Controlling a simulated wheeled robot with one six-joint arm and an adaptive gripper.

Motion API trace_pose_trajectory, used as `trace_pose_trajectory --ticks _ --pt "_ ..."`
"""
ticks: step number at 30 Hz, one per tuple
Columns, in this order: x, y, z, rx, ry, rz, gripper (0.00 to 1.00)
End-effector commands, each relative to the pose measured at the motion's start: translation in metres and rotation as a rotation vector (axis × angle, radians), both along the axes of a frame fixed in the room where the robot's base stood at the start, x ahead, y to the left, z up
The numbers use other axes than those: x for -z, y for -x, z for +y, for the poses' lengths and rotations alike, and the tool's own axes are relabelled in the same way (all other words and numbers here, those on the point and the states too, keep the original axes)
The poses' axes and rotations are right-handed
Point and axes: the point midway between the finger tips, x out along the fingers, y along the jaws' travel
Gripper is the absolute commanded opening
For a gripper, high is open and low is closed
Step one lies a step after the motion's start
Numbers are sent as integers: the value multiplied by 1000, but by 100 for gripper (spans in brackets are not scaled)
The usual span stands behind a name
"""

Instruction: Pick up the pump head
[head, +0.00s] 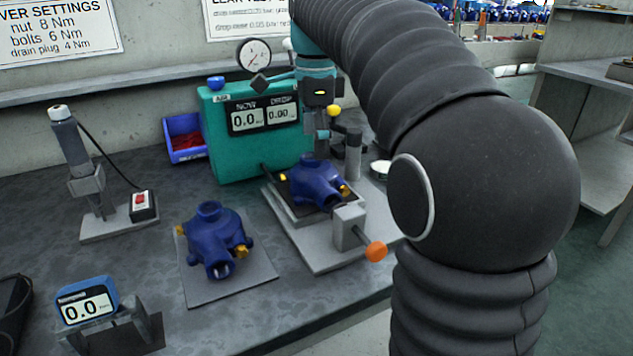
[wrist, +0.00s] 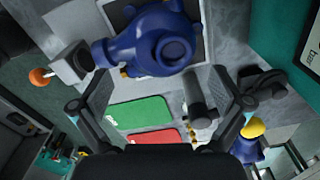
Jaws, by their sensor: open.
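One blue pump head (head: 316,183) with yellow fittings sits in a grey fixture (head: 318,260) in front of the green tester. The wrist view shows that pump head (wrist: 150,42) at the top, its round port facing the camera. A second blue pump head (head: 212,238) stands on a grey plate (head: 262,272) at the left. My gripper (head: 316,95) is above and behind the pump head in the fixture. In the wrist view, my gripper (wrist: 160,95) is open and empty, with the pump head beyond its spread fingers. Part of my gripper's fingers is hard to make out in the head view.
An orange-knobbed clamp (head: 350,228) stands at the fixture's front, also in the wrist view (wrist: 68,64). A grey post (head: 353,155) stands behind the pump head. The green tester (head: 228,150) and blue bin (head: 183,138) are behind. Green (wrist: 138,113) and red cards lie below.

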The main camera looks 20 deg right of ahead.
Motion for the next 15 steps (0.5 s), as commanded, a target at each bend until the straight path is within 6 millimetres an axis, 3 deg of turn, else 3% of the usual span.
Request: trace_pose_trajectory --ticks 9,15 --pt "42 -1 1 2 0 1 100" --pt "48 -1 1 1 0 0 100"
